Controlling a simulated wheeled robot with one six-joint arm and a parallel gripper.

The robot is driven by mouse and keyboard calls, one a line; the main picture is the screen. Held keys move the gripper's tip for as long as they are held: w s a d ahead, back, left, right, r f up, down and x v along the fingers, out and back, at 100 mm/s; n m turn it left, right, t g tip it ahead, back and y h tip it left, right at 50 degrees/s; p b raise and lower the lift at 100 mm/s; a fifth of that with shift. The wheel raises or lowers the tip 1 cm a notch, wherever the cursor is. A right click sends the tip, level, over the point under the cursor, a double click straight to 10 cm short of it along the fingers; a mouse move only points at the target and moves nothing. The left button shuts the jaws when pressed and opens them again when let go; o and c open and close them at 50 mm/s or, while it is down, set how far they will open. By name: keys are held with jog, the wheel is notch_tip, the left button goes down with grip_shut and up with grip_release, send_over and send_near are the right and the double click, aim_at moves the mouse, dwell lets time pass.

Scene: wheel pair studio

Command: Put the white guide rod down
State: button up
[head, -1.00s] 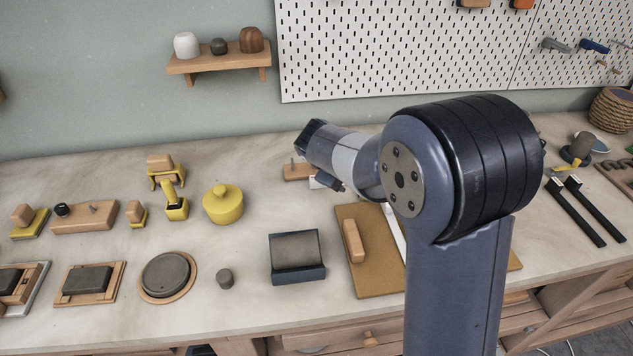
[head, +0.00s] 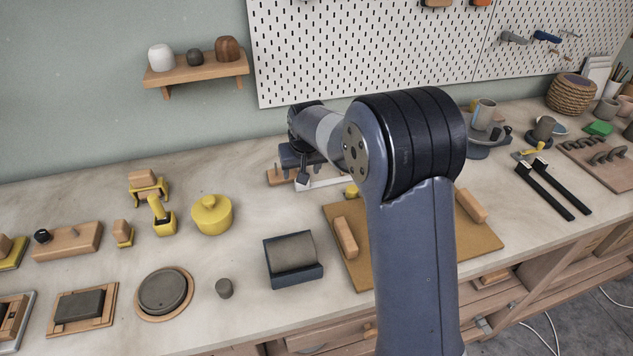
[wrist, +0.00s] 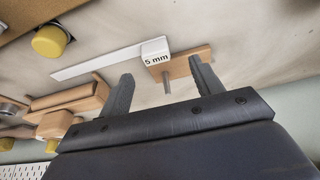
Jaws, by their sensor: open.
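The white guide rod (wrist: 105,62) is a long thin white strip. It appears to lie flat on the bench, and its right end meets a white piece marked "5 mm" (wrist: 155,53). In the head view the rod (head: 333,183) shows below my gripper (head: 303,168). In the wrist view my gripper (wrist: 161,84) is open, its fingers wide apart with nothing between their tips. The rod lies beyond the fingers, apart from them. A small wooden block with a peg (wrist: 186,66) sits beside the marked piece, partly behind the right finger.
A brown board (head: 400,255) with wooden blocks lies nearer, partly hidden by my arm. A yellow knob (wrist: 49,41) is near the rod's left end. A dark cradle (head: 293,262) and yellow pot (head: 211,215) stand left. Bare bench lies between pot and rod.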

jog(key=shift+p+x, duration=0.65)
jog(key=shift+x, duration=2.1)
jog(key=shift+s+d, duration=0.15)
jog(key=shift+d, duration=0.1)
jog(key=c, duration=1.1)
jog(key=shift+c, duration=0.2)
